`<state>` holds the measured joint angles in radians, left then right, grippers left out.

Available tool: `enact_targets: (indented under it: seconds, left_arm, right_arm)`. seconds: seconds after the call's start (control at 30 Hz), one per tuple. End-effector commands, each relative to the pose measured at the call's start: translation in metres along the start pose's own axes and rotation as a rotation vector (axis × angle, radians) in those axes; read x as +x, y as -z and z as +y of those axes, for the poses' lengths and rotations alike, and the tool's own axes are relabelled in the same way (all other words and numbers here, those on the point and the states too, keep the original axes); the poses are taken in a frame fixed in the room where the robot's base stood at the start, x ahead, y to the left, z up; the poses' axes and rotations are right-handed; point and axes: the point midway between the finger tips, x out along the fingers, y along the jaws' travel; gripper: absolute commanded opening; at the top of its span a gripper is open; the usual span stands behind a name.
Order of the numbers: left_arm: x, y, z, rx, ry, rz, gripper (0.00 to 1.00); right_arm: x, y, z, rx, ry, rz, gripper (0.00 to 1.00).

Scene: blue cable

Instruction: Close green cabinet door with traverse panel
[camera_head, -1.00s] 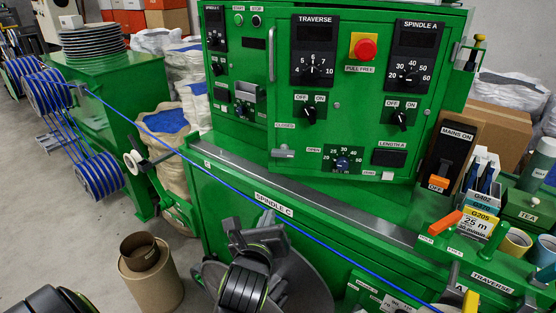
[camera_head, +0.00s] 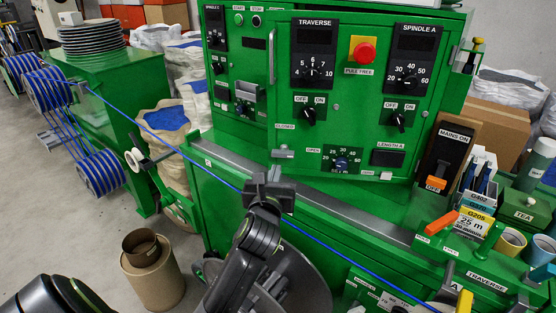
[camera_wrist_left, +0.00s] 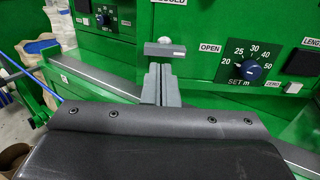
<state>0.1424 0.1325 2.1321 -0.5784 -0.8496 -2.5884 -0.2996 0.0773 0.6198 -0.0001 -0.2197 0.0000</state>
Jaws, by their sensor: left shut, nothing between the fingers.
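The green cabinet door with the TRAVERSE panel (camera_head: 350,105) fills the middle of the head view. Its lower edge seems to stand out from the cabinet; I cannot tell how far. A vertical silver handle (camera_head: 271,55) runs along its left edge. Below it sits a small grey latch (camera_head: 283,153), lying level, with a CLOSED label above and an OPEN label to its right. My left gripper (camera_head: 268,180) is shut and empty, just below the latch. In the left wrist view its fingers (camera_wrist_left: 162,78) point up toward the latch (camera_wrist_left: 165,49); contact is unclear. My right gripper is not in view.
A blue cable (camera_head: 205,167) runs diagonally across the front, close to my left gripper. A grey ledge (camera_head: 375,228) lies below the door. At the right are the MAINS ON box (camera_head: 449,150) and label packs (camera_head: 478,205). A brown bin (camera_head: 152,270) stands on the floor.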

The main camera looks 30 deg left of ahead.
Motion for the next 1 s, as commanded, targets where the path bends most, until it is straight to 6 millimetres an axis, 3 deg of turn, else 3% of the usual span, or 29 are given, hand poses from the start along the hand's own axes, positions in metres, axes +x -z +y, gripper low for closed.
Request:
enact_targets:
  seconds: [0.1, 0.3, 1.0]
  left_arm:
    - [0.02, -0.002, 0.0, 0.004, 0.0, -0.001, 0.0]
    - [0.041, -0.001, 0.0, 0.002, 0.0, 0.0, 0.0]
    - [0.056, -0.001, 0.003, 0.003, 0.019, 0.0, 0.0]
  right_arm:
    - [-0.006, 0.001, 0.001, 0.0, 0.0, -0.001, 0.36]
    - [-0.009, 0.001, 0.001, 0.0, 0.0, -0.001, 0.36]
    - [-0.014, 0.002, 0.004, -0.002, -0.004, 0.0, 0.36]
